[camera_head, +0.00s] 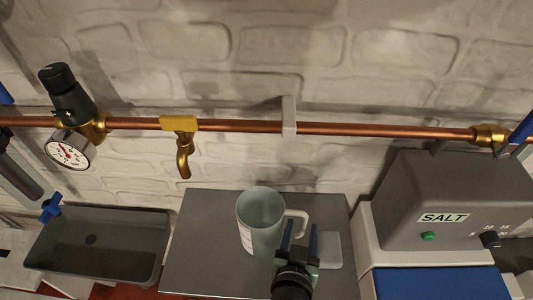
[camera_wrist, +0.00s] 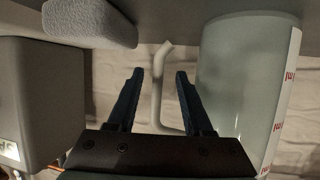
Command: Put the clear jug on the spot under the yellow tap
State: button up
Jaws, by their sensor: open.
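The clear jug (camera_head: 258,228) stands upright on a grey counter (camera_head: 200,235), with its handle (camera_head: 301,222) on the right. In the wrist view the jug (camera_wrist: 240,80) fills the right side. My gripper (camera_head: 299,236) is open at the handle. In the wrist view its two fingers (camera_wrist: 160,74) lie either side of the handle (camera_wrist: 158,90), with gaps showing. The yellow tap (camera_head: 180,124) hangs from the copper pipe, left of and behind the jug, with its brass spout (camera_head: 184,166) pointing down. I cannot pick out a marked spot under it.
A light grey block (camera_head: 331,252) stands just right of my gripper. A grey machine labelled SALT (camera_head: 430,190) stands further right. A dark basin (camera_head: 105,243) and a pressure gauge (camera_head: 68,149) are at left. The counter left of the jug is clear.

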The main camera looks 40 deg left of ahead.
jog(key=x, duration=0.4)
jog(key=shift+w+f, duration=0.15)
jog(key=shift+f, duration=0.1)
jog(key=shift+c, duration=0.2)
grip_shut()
dwell(1.0)
